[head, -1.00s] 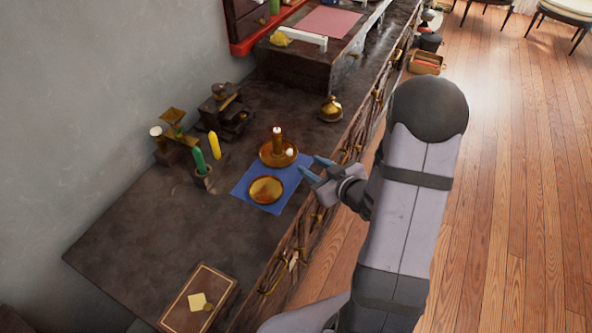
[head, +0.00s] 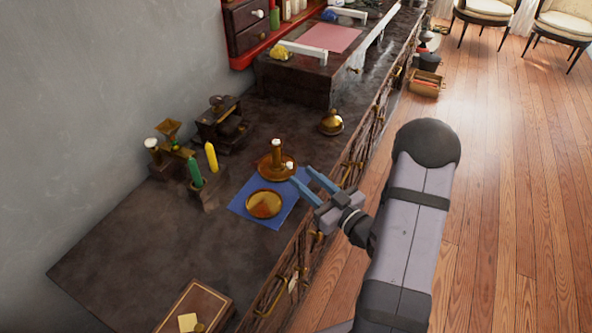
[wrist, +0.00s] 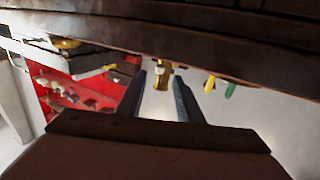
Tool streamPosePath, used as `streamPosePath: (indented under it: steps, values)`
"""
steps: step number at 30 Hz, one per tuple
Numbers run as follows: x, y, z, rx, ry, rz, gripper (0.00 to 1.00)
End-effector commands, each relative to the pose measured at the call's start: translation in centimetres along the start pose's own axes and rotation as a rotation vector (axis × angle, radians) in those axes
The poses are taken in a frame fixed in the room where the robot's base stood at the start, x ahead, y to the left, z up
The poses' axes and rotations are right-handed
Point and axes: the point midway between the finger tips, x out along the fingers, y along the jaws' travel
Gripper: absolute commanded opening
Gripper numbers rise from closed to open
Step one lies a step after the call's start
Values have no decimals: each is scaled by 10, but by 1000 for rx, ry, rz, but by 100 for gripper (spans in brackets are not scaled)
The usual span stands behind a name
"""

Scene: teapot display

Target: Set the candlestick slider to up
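The brass candlestick (head: 277,151) stands upright on a round dish (head: 264,175), with a small white knob (head: 290,165) at its right side. My gripper (head: 302,176) is open and empty in the head view, its two blue-grey fingers pointing at the candlestick from the right, just short of the knob. In the wrist view, which looks upside down, the candlestick (wrist: 163,73) shows between the open fingers (wrist: 160,80), beyond their tips. Whether a fingertip touches the knob cannot be told.
A brass plate (head: 264,204) lies on the blue mat (head: 280,217) in front of the candlestick. Green (head: 194,172) and yellow (head: 211,156) candles stand to its left. A brass bell-like object (head: 331,122) is behind it.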

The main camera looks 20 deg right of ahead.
Motion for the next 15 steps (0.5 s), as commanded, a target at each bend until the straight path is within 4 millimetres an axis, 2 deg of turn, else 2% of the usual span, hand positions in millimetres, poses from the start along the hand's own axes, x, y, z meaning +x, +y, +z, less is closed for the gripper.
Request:
streamPosePath:
  steps: [6, 15]
  values:
    - [29, -1, 0, -2, 0, -3, 33]
    - [46, 0, 0, 0, -1, 1, 33]
